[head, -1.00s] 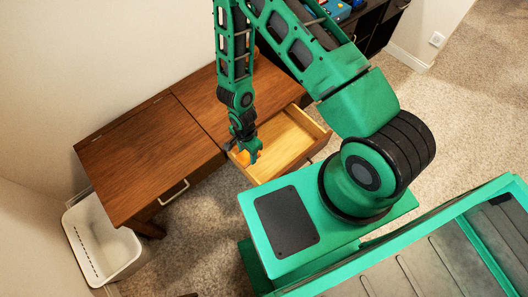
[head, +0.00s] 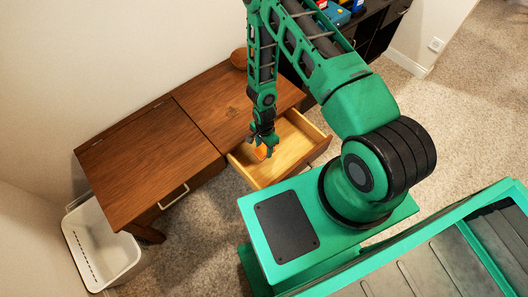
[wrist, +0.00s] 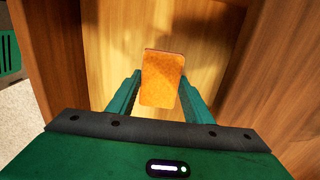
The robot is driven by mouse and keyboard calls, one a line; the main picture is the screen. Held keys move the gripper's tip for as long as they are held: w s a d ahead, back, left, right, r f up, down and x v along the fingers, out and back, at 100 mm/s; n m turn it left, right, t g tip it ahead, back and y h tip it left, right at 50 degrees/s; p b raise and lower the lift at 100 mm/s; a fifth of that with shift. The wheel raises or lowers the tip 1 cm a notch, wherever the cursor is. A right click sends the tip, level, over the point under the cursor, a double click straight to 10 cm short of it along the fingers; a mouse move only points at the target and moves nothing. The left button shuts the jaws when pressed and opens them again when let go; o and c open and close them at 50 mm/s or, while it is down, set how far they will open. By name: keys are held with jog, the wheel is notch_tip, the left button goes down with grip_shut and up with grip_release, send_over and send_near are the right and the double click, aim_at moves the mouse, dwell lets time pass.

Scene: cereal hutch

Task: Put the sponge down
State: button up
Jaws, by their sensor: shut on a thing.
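The orange sponge (wrist: 162,78) is between the two fingers of my gripper (wrist: 160,100) in the wrist view, and the fingers are shut on it. In the head view the sponge (head: 261,153) shows as a small orange patch beside my gripper (head: 264,146). My gripper points down over the open drawer (head: 313,160) of the wooden desk. The drawer's light wood floor shows behind the sponge in the wrist view. I cannot tell whether the sponge touches that floor.
The brown desk top (head: 150,150) lies left of the drawer, with a brown round object (head: 239,58) at its back. A white bin (head: 100,250) stands at the desk's left end. A dark shelf (head: 375,30) with coloured items is behind. The visible drawer floor looks empty.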

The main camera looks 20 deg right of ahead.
aim_at(264, 149)
jog(key=shift+f, duration=1.7)
jog(key=shift+f, duration=0.1)
jog(key=o, duration=1.1)
